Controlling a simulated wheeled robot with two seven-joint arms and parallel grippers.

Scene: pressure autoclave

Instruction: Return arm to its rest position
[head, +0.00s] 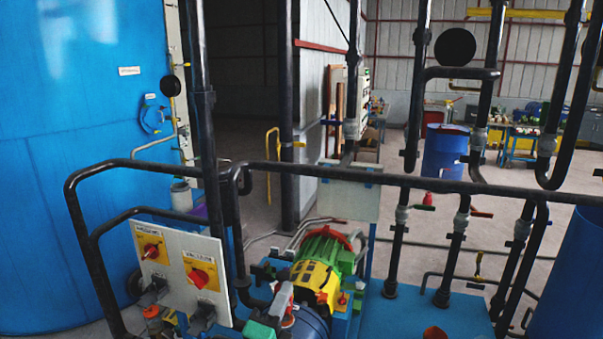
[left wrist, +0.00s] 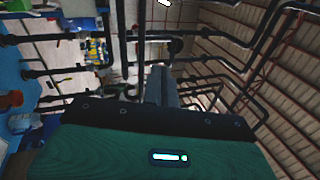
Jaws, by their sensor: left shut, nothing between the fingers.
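My left gripper (head: 284,292) shows at the bottom centre of the head view, with a teal body and grey fingers. It is shut and holds nothing. It stands in front of the green and yellow motor (head: 318,268) in the picture; I cannot tell how near it is. In the left wrist view, its shut grey fingers (left wrist: 161,82) rise beyond the teal wrist housing. My right gripper is in neither view.
A black horizontal pipe (head: 400,180) crosses ahead, with vertical pipes at right. A large blue tank (head: 80,170) fills the left side. Blue barrels (head: 445,152) stand at right.

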